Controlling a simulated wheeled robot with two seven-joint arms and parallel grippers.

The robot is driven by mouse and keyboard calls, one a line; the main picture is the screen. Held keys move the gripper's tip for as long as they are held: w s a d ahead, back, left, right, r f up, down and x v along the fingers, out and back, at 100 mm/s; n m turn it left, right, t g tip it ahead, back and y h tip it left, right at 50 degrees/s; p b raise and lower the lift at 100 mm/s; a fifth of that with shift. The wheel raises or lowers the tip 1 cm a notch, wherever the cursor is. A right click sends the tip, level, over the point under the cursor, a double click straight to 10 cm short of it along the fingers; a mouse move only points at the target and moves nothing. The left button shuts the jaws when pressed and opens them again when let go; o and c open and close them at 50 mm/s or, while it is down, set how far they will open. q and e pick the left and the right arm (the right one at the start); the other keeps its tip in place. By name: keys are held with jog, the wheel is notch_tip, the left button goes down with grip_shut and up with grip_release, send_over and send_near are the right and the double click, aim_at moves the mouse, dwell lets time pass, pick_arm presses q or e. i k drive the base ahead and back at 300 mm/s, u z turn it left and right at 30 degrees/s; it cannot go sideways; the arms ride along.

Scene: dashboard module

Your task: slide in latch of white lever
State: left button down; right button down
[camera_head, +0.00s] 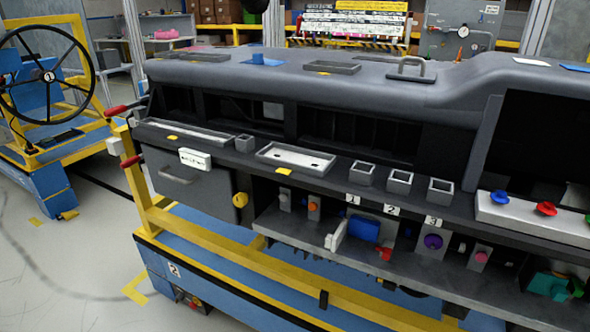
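The white lever (337,234) stands on the lower shelf of the dashboard module, left of the blue block (364,229). It is a thin, slanted white plate with a small white piece at its lower left end. The lever is too small here to tell how its latch sits. Neither of my grippers is in view.
The grey dashboard (300,95) rests on a blue and yellow frame (250,285). A red handle (384,254) and a purple knob (433,241) are right of the lever. A black steering wheel (48,75) stands far left. The floor at left is open.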

aim_at(332, 242)
jog(key=u, duration=0.95)
jog(key=i, duration=1.2)
jog(key=z, duration=4.1)
jog(key=k, duration=0.95)
jog(key=u, duration=1.45)
